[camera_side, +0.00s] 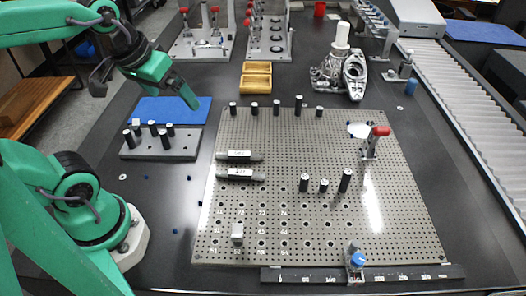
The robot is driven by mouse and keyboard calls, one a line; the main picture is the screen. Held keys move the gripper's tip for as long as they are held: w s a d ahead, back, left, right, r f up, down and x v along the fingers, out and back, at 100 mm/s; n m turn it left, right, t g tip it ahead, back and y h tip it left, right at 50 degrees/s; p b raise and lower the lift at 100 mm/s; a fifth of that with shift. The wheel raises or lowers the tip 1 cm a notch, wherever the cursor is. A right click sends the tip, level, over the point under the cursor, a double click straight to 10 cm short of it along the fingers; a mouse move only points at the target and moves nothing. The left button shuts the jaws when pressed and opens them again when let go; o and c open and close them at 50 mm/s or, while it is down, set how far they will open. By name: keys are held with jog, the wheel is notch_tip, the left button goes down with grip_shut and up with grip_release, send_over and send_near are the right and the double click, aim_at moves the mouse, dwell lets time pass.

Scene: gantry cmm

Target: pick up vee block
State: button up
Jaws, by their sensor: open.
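A small light grey block (237,234), which looks like the vee block, stands on the perforated metal plate (330,215) near its front left corner. Its groove is too small to make out. My gripper (191,102) is at the upper left, over the blue mat (150,108) and well behind and left of the block. It is open, with nothing seen between its fingers; the gap between them is hard to see from this side.
Two labelled dark bars (240,174) lie on the plate, with several dark pins around them. A red-topped clamp (370,142) stands at right. A grey pin stand (160,145) is left of the plate. A ruler (300,275) with a blue knob runs along the front.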

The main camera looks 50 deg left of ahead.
jog(key=d+m, duration=0.1)
jog(key=s+d+m, duration=0.1)
jog(key=m, duration=0.1)
jog(key=shift+s+d+f+t+h, duration=0.1)
jog(key=shift+d+f+t+h, duration=0.1)
jog(key=shift+d+t+h, duration=0.1)
jog(key=c, duration=1.2)
jog(key=shift+a, duration=0.1)
